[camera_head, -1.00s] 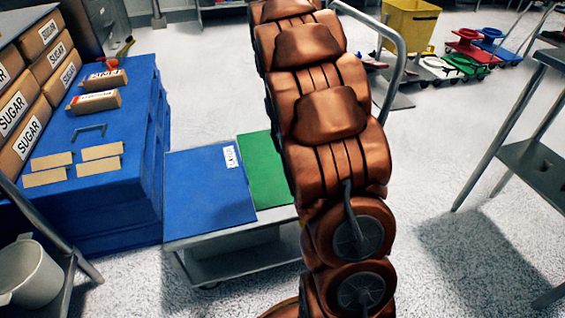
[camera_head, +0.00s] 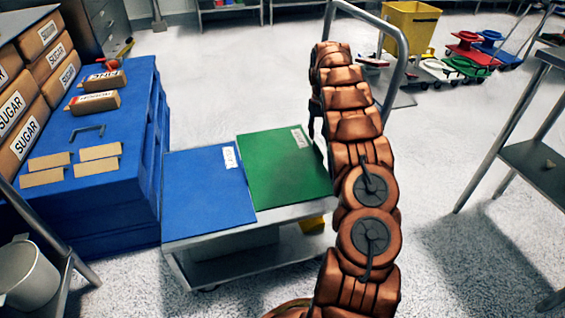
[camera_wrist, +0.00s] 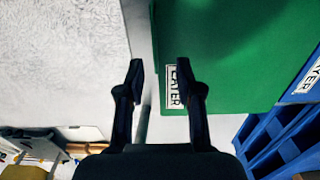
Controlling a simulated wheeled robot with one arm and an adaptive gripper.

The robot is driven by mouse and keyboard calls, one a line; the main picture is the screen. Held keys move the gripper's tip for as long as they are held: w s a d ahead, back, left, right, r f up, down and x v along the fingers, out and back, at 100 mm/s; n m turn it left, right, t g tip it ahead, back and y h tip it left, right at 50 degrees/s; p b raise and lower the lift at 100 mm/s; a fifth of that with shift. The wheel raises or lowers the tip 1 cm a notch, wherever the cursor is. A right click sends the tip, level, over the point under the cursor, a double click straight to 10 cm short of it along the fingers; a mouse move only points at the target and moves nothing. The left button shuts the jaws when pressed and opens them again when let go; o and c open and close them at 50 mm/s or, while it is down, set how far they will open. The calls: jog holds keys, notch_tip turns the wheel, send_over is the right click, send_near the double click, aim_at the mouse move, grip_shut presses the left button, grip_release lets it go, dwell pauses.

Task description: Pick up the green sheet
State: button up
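The green sheet (camera_head: 285,170) lies flat on the grey cart (camera_head: 185,240), right of the blue sheet (camera_head: 205,193). A white label is at its far right corner. In the wrist view the green sheet (camera_wrist: 225,50) fills the upper right. My gripper (camera_wrist: 160,68) is open and empty there, one finger over the sheet beside its label, the other outside the sheet's edge over the floor. I cannot tell whether it touches. In the head view my arm hides most of the gripper; a dark part shows by the sheet's far right corner.
The cart's metal handle (camera_head: 397,70) rises close behind my arm. A metal table (camera_head: 545,170) is at right, a yellow bucket (camera_head: 410,25) behind. The floor between is clear.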

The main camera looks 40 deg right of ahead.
aim_at(318, 148)
jog(key=shift+d+f, duration=0.25)
jog(key=shift+f, duration=0.35)
jog(key=shift+s+f+b, duration=0.15)
jog(key=shift+f+b, duration=0.6)
jog(key=shift+f, duration=0.95)
jog(key=shift+s+f+b, duration=0.1)
jog(key=shift+f+b, duration=0.65)
jog(key=shift+f, duration=0.95)
grip_shut()
jog(key=shift+d, duration=0.1)
